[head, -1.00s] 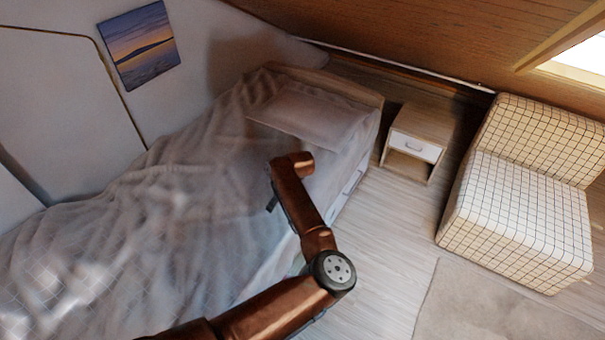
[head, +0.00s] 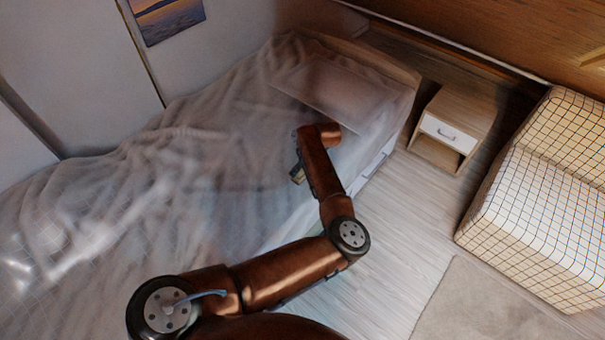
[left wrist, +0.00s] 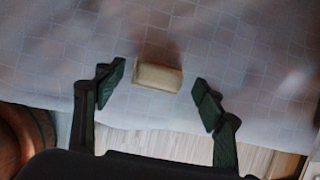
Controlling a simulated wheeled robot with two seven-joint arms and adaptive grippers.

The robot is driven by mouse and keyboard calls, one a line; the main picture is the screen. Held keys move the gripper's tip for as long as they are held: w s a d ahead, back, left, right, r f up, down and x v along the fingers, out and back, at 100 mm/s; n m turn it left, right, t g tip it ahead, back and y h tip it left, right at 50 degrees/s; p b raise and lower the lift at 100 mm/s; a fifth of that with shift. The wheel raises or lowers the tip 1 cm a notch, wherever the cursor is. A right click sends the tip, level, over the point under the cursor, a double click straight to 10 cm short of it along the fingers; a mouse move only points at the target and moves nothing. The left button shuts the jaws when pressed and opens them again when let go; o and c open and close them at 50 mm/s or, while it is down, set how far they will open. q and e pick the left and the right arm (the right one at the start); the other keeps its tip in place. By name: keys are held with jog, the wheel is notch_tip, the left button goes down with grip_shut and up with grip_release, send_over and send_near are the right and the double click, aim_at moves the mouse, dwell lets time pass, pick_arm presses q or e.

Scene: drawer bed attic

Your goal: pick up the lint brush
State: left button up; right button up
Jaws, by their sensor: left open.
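A small tan block-shaped thing, which looks like the lint brush (left wrist: 158,75), lies on the bed's pale checked cover near its edge in the left wrist view. My left gripper (left wrist: 160,88) is open, with one dark finger on each side of the block and gaps between. The block sits a little beyond the fingertips or between them; the height above the cover is hard to tell. In the head view my left arm reaches over the bed's near side, and its forearm mostly hides the gripper. My right gripper is not in view.
The bed (head: 150,200) has a rumpled grey cover and a pillow (head: 335,95) at its far end. A wooden nightstand (head: 455,125) and a checked armchair (head: 540,210) stand to the right. The floor (head: 400,235) between bed and chair is clear, with a rug (head: 480,305) nearer.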

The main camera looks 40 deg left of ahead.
pick_arm(q)
jog(key=shift+x, duration=1.2)
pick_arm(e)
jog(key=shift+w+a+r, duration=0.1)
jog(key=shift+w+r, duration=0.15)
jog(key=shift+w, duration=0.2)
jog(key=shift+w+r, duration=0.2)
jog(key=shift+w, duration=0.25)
pick_arm(q)
jog(key=shift+c, duration=0.2)
jog(key=c, duration=1.3)
